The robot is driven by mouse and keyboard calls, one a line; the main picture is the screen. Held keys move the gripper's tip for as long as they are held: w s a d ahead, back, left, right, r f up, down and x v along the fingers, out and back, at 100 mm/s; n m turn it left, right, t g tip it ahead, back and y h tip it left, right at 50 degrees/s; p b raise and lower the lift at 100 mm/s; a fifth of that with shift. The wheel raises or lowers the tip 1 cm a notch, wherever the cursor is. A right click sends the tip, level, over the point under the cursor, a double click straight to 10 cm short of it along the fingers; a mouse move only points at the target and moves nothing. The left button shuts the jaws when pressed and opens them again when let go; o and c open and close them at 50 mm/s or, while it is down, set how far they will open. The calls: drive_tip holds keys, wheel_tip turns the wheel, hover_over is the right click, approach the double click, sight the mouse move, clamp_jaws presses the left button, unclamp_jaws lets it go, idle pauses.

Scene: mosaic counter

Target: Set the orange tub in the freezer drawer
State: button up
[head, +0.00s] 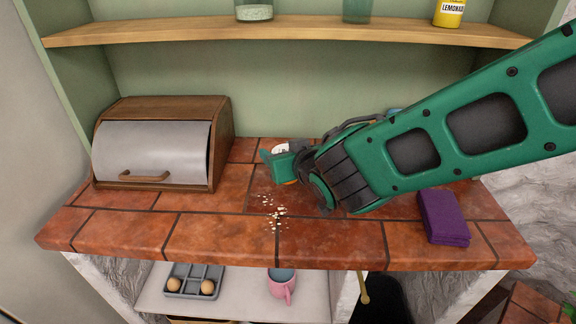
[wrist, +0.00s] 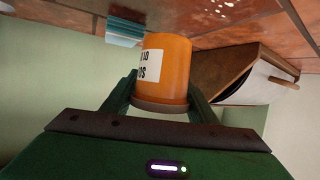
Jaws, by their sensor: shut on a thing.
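The orange tub (wrist: 175,62), with a white label bearing dark letters, is between the two fingers of my gripper (wrist: 160,98) in the wrist view. My gripper is shut on it. In the head view my gripper (head: 282,163) is over the back middle of the tiled counter. It hides nearly all of the tub there; only a little white and orange shows. I cannot tell whether the tub touches the counter. No freezer drawer shows in either view.
A wooden bread box (head: 222,140) stands left on the tiled counter (head: 215,238). Crumbs (head: 275,212) lie in front of my gripper. A folded purple cloth (head: 443,217) lies right. A shelf (head: 190,32) with jars runs above. Below are an egg tray (head: 194,280) and pink mug (head: 281,288).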

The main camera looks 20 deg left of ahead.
drive_tip(key=shift+w+d+f, duration=0.4)
drive_tip(key=shift+w+d, duration=0.1)
drive_tip(key=shift+w, duration=0.05)
drive_tip(key=shift+f, duration=2.05)
drive_tip(key=shift+f, duration=0.1)
drive_tip(key=o, duration=1.2)
